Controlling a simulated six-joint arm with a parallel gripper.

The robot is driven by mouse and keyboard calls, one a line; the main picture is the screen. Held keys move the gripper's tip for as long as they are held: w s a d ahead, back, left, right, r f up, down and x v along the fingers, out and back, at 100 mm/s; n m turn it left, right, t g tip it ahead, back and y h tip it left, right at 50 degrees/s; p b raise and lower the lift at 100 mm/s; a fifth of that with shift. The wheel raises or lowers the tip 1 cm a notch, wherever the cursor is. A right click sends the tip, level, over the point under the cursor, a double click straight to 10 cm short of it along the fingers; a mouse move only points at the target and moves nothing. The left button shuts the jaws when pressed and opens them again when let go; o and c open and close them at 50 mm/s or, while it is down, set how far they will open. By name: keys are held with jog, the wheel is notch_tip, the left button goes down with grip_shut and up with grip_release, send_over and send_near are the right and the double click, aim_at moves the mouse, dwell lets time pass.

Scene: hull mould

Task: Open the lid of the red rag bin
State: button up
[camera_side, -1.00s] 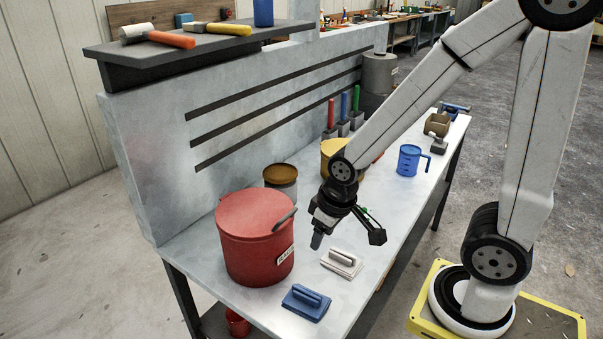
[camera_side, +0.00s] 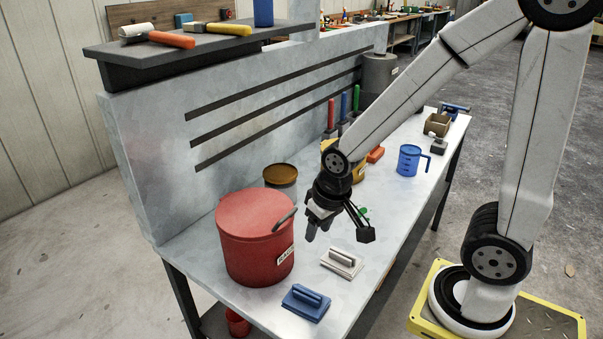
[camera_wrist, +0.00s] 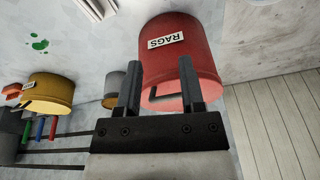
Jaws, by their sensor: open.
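The red rag bin (camera_side: 252,250) stands on the near left part of the bench, its red lid (camera_side: 254,211) closed on top. A grey handle (camera_side: 284,219) sticks up at the lid's right edge. My gripper (camera_side: 314,231) is open and empty, just right of the handle and apart from it, fingers pointing down.
A white-grey float (camera_side: 342,262) and a blue float (camera_side: 306,302) lie in front of the bin. A tin with a brown lid (camera_side: 281,174) stands behind it. A yellow bucket (camera_wrist: 50,92) and a blue jug (camera_side: 410,160) stand farther along the bench.

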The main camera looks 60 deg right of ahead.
jog(key=m, duration=1.6)
send_near(288, 216)
jog(key=shift+w+a, duration=0.1)
jog(key=shift+w, duration=0.25)
jog(key=shift+f, duration=0.2)
jog(key=shift+x, duration=3.8)
jog(key=shift+s, duration=0.15)
jog(key=shift+c, duration=0.2)
grip_shut()
